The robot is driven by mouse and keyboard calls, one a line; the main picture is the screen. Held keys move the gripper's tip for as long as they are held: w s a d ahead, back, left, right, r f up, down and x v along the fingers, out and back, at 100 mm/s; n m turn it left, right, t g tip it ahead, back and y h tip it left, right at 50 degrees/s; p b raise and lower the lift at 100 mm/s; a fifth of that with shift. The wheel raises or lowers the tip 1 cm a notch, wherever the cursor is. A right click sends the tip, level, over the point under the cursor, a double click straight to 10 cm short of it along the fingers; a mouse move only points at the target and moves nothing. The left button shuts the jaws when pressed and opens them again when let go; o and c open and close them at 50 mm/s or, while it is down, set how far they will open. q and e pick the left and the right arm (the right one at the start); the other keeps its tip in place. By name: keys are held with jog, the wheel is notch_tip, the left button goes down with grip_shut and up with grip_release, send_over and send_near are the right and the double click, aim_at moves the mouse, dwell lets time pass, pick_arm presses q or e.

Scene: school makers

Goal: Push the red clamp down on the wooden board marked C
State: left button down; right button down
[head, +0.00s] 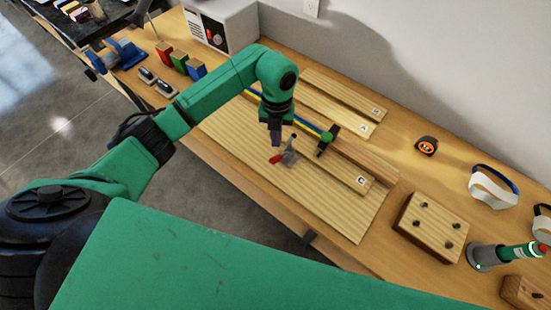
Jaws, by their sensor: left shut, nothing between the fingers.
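The wooden board marked C (348,176) lies on a larger wooden base panel (340,215) on the workbench. The red clamp (277,158) has a red handle and a grey metal body, and sits at the board near the middle of the panel. My left gripper (276,140) points down just above and beside the clamp, with its fingers shut and empty. I cannot tell whether the fingertips touch the clamp. My right gripper is out of view.
A green-and-black clamp (327,140) stands close to the right of my left gripper. Boards (340,112) lie behind. A tape measure (427,146), a block with holes (432,226) and safety goggles (492,186) are to the right. A white machine (222,27) stands at the back left.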

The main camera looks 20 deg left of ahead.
aim_at(276, 156)
pick_arm(q)
jog(key=f+b, duration=0.1)
jog(key=f, duration=0.1)
jog(key=f+b, duration=0.1)
jog(key=f, duration=0.1)
jog(key=f+b, duration=0.1)
jog(key=f, duration=0.1)
jog(key=shift+s+f+b, duration=0.1)
jog(key=shift+s+b, duration=0.2)
jog(key=shift+s, duration=0.05)
notch_tip(276, 156, down, 5)
jog(key=b, duration=0.3)
jog(key=shift+r+b, duration=0.2)
jog(key=shift+b, duration=0.2)
jog(key=shift+r, duration=0.1)
